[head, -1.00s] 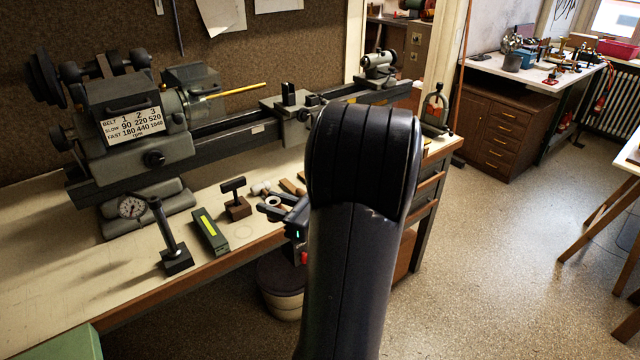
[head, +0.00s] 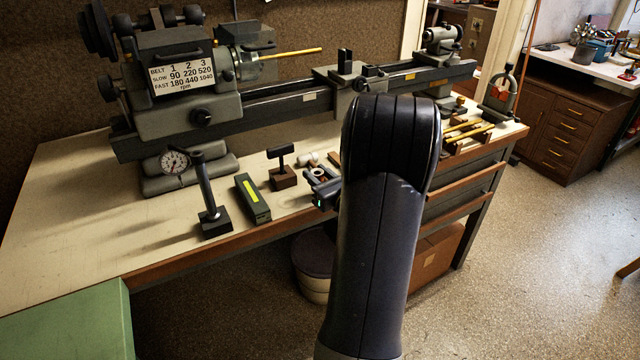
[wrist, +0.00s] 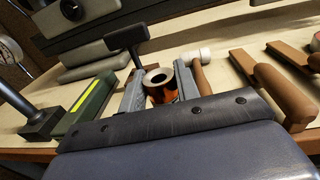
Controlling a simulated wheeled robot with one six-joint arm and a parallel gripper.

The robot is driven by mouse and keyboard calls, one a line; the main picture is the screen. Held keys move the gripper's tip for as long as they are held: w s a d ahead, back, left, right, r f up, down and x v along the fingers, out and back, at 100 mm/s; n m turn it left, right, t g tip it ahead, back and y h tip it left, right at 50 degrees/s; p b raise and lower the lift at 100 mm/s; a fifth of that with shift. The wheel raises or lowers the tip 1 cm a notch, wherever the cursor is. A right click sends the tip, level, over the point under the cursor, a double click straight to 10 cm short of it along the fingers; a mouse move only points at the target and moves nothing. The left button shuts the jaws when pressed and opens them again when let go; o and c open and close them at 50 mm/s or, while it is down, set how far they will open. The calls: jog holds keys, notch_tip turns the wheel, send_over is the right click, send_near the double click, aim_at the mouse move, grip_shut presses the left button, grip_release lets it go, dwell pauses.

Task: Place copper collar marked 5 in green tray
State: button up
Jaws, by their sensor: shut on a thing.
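My gripper (wrist: 160,84) is shut on a short ring-like collar (wrist: 162,97), copper-orange on its side with a pale top rim and a dark hole. In the wrist view, the collar sits between the two grey fingers. No number can be read on it. In the head view, my gripper (head: 324,188) is partly hidden behind my arm, near the front edge of the lathe bench. A flat green surface (head: 68,322) shows at the lower left of the head view; I cannot tell whether it is the green tray.
The lathe (head: 190,95) stands along the back of the bench (head: 60,220). Near the front are a dial gauge (head: 174,162), a dark upright post (head: 207,195), a green block with a yellow strip (head: 252,200) and a small T-shaped tool (head: 282,168). The bench's left part is bare.

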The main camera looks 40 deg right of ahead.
jog(key=shift+f, duration=1.3)
jog(key=shift+f, duration=0.15)
jog(key=o, duration=1.1)
jog(key=shift+b, duration=0.3)
jog(key=shift+c, duration=0.2)
